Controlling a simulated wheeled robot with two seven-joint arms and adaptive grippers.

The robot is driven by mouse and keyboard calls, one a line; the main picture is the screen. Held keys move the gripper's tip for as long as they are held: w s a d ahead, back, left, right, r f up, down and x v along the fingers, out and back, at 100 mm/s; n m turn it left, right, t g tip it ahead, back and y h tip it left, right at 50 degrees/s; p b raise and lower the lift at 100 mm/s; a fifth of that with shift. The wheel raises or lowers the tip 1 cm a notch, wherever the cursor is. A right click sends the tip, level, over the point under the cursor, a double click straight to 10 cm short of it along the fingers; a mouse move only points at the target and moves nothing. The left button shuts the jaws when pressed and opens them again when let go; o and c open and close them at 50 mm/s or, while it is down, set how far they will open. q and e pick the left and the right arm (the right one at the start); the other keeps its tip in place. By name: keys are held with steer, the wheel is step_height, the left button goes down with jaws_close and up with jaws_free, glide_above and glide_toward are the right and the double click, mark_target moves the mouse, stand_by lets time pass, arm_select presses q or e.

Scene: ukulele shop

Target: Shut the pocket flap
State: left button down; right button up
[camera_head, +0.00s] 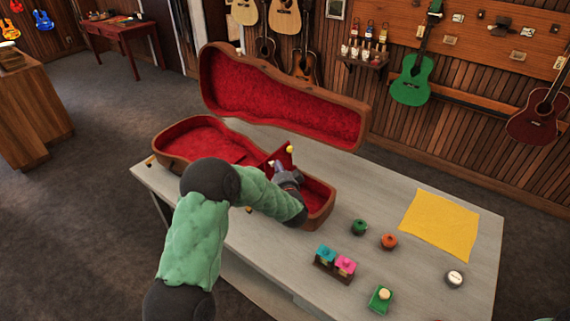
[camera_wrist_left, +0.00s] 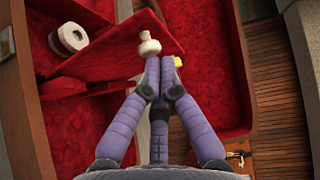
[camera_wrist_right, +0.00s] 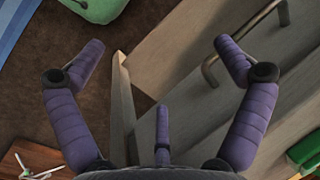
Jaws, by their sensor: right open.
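The brown instrument case (camera_head: 330,215) lies open on the bench, lined in red. The red pocket flap (camera_head: 280,156) stands raised inside, tilted, with a small yellow knob (camera_head: 289,149) near its upper edge. My left gripper (camera_head: 279,171) reaches into the case beside the flap. In the left wrist view, its fingertips (camera_wrist_left: 160,67) are together, close to a white knob (camera_wrist_left: 149,45) by the flap (camera_wrist_left: 125,55). I cannot tell whether they touch the knob. Yellow shows behind one fingertip. My right gripper (camera_wrist_right: 160,65) is open and empty beside the bench, hidden in the head view.
The case lid (camera_head: 280,95) stands open at the back. A white roll (camera_wrist_left: 68,38) lies in the case. The bench's right front has free room.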

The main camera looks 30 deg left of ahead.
arm_select(q)
steer(key=a+h+p, duration=0.1)
steer(key=a+p, duration=0.1)
steer(key=a+n+g+h+p, duration=0.1)
steer(key=p, duration=0.1)
steer(key=a+r+n+h+p, duration=0.1)
steer(key=a+p, duration=0.1)
steer(key=shift+w+a+g, duration=0.15)
steer(key=shift+a+g, duration=0.15)
arm_select(e)
step_height(320, 180, up, 11)
steer(key=p, duration=0.4)
arm_select(q)
steer(key=w+a+f+n+g+h+b, duration=0.1)
steer(key=a+f+n+h+b, duration=0.3)
steer(key=a+f+b, duration=0.5)
steer(key=a+g+h+b, duration=0.1)
steer(key=a+h+b, duration=0.1)
steer(key=b, duration=0.6)
steer(key=shift+h, duration=0.3)
arm_select(e)
step_height(320, 180, down, 17)
steer(key=shift+f, duration=0.15)
arm_select(q)
steer(key=shift+f, duration=0.1)
